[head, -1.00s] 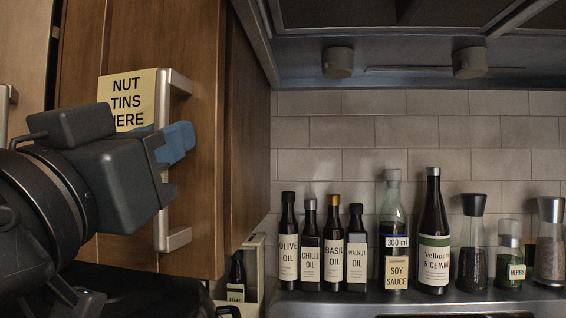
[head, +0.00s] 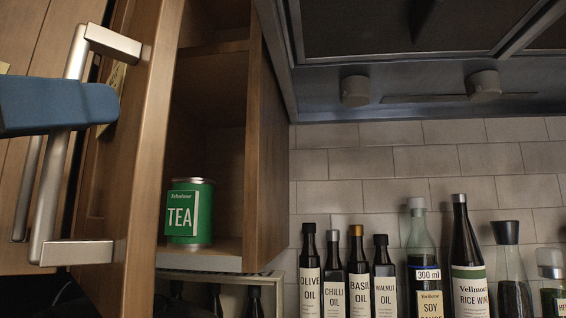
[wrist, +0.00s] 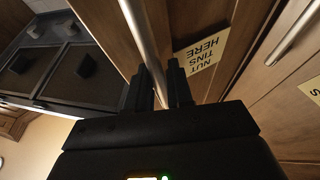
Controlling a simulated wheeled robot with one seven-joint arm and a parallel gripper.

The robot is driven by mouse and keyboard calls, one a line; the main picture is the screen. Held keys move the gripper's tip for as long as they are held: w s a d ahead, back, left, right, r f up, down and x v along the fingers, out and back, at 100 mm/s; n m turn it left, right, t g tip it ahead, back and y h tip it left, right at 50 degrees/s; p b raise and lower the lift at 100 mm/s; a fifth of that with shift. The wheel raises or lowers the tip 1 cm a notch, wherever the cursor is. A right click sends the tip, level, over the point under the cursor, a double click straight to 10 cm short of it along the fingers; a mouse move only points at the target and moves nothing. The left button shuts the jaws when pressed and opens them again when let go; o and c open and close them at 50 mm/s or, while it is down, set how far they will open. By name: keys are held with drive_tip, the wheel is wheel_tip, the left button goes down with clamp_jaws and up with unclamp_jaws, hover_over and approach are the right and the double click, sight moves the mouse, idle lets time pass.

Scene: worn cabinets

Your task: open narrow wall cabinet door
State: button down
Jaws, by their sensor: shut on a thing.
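The narrow wall cabinet door (head: 152,130) is brown wood and stands swung open toward the left in the head view. Its silver bar handle (head: 52,185) shows at the left. My gripper (wrist: 160,88) is shut on this handle in the wrist view, with the bar (wrist: 143,40) running between its dark fingers. In the head view only a blue finger (head: 60,106) shows across the handle. A yellow note reading "NUT TINS HERE" (wrist: 203,52) is on the door beside the handle. Inside the open cabinet (head: 268,150) a green TEA tin (head: 190,212) stands on the bottom shelf.
Several bottles, such as the olive oil (head: 310,275) and rice wine (head: 466,275), stand on the ledge to the right. The range hood (head: 420,85) hangs right of the cabinet. Another door's handle (wrist: 292,32) is close by in the wrist view.

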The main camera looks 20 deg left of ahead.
drive_tip(key=shift+s+a, duration=0.1)
drive_tip(key=c, duration=1.2)
unclamp_jaws()
drive_tip(key=shift+o, duration=0.2)
drive_tip(key=b+v, duration=0.2)
drive_tip(key=v, duration=0.5)
drive_tip(key=shift+s, duration=0.35)
drive_tip(key=shift+f, duration=0.1)
drive_tip(key=shift+c, duration=0.4)
